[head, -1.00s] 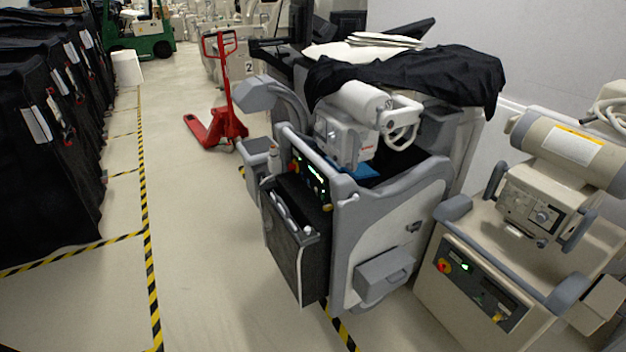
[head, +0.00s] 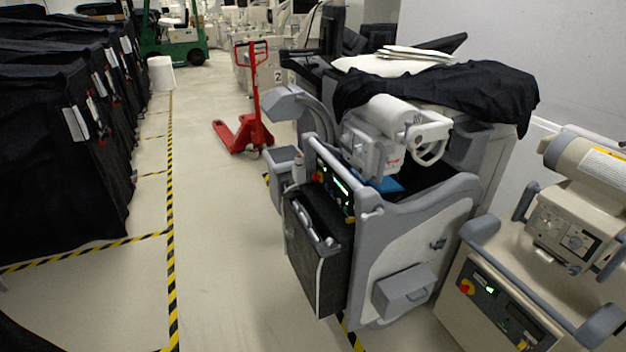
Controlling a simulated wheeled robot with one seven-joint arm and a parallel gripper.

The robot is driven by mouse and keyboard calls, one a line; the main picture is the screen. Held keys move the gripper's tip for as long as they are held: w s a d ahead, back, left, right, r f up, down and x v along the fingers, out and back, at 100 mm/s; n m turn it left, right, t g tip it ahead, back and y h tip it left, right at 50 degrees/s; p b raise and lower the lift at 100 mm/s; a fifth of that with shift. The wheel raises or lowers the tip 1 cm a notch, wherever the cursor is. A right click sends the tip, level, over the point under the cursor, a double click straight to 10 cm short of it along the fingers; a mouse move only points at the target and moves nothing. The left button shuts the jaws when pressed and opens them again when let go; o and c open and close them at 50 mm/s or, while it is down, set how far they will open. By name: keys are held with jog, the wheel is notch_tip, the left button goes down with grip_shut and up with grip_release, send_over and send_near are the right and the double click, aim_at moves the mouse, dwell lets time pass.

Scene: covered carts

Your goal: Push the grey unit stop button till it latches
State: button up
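The grey unit (head: 415,245) stands at the centre right, with grey trim, a white side panel and a black bin (head: 318,250) on its front. Its dark control panel (head: 338,188) has green lit displays. A small red and yellow stop button (head: 318,177) sits at the panel's left end; whether it is pressed in is too small to tell. My gripper is not in view.
A beige unit (head: 530,290) with its own red stop button (head: 467,287) stands close at the right. Black covered carts (head: 60,160) line the left. A red pallet jack (head: 243,135) stands behind. The floor (head: 225,260) between is clear.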

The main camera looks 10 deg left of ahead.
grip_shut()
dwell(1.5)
